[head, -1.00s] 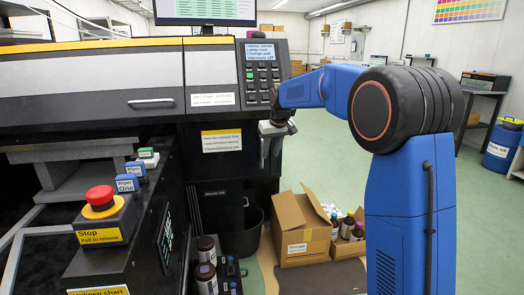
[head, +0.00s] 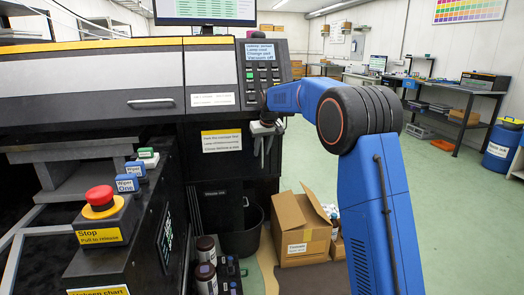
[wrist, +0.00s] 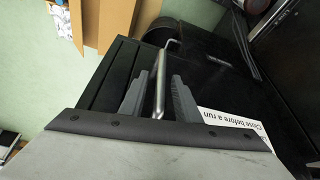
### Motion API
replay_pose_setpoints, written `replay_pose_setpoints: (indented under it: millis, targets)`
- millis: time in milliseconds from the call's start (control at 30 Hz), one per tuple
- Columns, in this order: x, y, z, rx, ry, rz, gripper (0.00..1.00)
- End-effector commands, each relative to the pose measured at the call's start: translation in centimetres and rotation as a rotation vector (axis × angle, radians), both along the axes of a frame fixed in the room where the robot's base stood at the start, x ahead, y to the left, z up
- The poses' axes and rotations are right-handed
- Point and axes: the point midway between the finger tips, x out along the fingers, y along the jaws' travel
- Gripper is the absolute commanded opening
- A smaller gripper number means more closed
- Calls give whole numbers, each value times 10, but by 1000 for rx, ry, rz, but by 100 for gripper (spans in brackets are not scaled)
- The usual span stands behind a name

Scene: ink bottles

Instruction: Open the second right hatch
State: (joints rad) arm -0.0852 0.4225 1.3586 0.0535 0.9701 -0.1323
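My gripper (head: 263,142) is at the right end of the printer's dark front, below the button panel. In the wrist view my gripper (wrist: 157,100) has its two grey fingers apart, one on each side of a bent metal bar handle (wrist: 161,75). Gaps show between the bar and the fingers, so it is not clamped. The handle is on a black panel (wrist: 105,75), which seems to be a hatch and looks shut. A white label (wrist: 235,126) reading "Close before a run" is beside the right finger. I cannot tell which numbered hatch this is.
An open cardboard box (head: 303,225) and a black bin (head: 243,232) stand on the floor below. Dark bottles (head: 206,250) stand at the printer's foot. A red stop button (head: 100,197) is at front left.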

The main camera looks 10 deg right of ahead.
Motion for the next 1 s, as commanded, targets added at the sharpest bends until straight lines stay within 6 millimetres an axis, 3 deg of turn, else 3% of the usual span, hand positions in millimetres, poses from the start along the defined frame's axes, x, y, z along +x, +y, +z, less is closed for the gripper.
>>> replay_pose_setpoints:
  millis: [200, 300, 333, 733, 1000]
  targets:
    - [0, 0, 0, 0, 0, 0, 27]
    - [0, 0, 0, 0, 0, 0, 3]
    - [0, 0, 0, 0, 0, 0, 0]
    - [-10, 2, 0, -1, 2, -27, 0]
    - [-52, 11, 0, -2, 1, -149, 0]
